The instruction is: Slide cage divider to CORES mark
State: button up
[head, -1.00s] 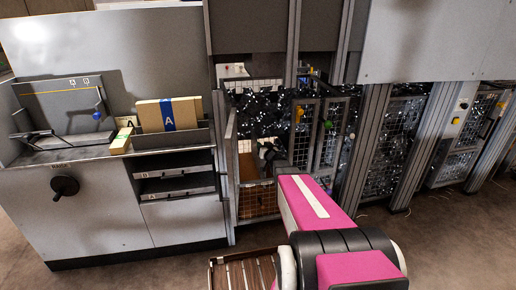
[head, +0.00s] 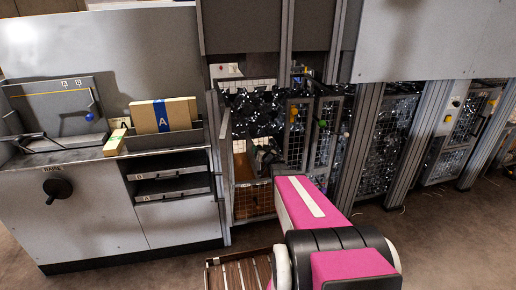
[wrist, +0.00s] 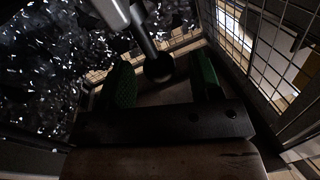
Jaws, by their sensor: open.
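My gripper (wrist: 163,76) is open in the wrist view, with a green-padded finger on each side. A dark ball knob (wrist: 158,68) on a grey rod (wrist: 143,30) shows between the fingers, with gaps on both sides. I cannot tell how deep it sits between them. In the head view my gripper (head: 266,155) is small and dark inside the mesh cage (head: 254,201), behind my arm. Which panel is the divider, and the CORES mark, I cannot make out.
Mesh walls (wrist: 262,50) stand close on the right of my gripper. Dark glittering scrap (wrist: 40,70) fills the left side. A grey bench (head: 95,215) with a blue-banded box (head: 150,117) stands left of the cage. Mesh doors with coloured knobs (head: 322,124) stand right.

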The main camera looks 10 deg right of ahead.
jog(key=s+d, duration=0.1)
jog(key=s, duration=0.6)
jog(key=shift+s+d, duration=0.15)
jog(key=shift+d, duration=0.1)
jog(key=s+a+f+g+h, duration=0.1)
jog(key=s+a+f+g, duration=0.1)
jog(key=s+a+g, duration=0.3)
jog(key=s+a+f+g+h, duration=0.2)
jog(key=s+a+g, duration=0.3)
jog(key=s+g, duration=0.7)
jog(key=s, duration=0.7)
jog(key=shift+s+a+f+g, duration=0.25)
jog(key=shift+a+f+g, duration=0.05)
jog(key=shift+a+f, duration=0.1)
dwell(0.4)
